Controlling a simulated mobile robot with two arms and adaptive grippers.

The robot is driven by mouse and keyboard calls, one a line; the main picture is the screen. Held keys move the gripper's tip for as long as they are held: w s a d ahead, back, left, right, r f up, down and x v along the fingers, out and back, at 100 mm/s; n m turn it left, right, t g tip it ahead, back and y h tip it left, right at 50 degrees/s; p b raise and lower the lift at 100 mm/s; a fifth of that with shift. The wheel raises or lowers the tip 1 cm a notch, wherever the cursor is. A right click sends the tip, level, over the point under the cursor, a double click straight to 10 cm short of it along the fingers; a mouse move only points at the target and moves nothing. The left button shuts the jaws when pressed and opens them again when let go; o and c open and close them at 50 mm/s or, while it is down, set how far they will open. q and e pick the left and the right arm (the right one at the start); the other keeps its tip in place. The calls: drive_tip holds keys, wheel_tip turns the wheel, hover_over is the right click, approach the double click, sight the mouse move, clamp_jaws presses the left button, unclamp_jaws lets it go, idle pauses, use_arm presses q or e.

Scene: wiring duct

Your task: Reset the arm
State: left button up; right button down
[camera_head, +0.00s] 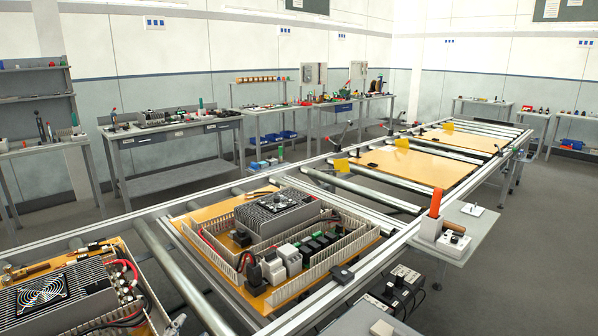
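Neither of my grippers and neither of my arms shows in the head view. A wooden board (288,300) lies on the roller conveyor in the middle, carrying a grey finned power unit (277,213), slotted white wiring duct (335,257) and several small modules (292,261). A second board with a finned fan unit (44,293) and red and black wires lies at the lower left, partly cut off by the picture edge.
The conveyor's metal rail (372,262) runs from the front toward the back right, with bare boards (405,165) farther along. A side shelf (473,229) holds an orange-handled tool (436,203). Workbenches (175,130) line the back wall. Grey floor (530,262) is clear at right.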

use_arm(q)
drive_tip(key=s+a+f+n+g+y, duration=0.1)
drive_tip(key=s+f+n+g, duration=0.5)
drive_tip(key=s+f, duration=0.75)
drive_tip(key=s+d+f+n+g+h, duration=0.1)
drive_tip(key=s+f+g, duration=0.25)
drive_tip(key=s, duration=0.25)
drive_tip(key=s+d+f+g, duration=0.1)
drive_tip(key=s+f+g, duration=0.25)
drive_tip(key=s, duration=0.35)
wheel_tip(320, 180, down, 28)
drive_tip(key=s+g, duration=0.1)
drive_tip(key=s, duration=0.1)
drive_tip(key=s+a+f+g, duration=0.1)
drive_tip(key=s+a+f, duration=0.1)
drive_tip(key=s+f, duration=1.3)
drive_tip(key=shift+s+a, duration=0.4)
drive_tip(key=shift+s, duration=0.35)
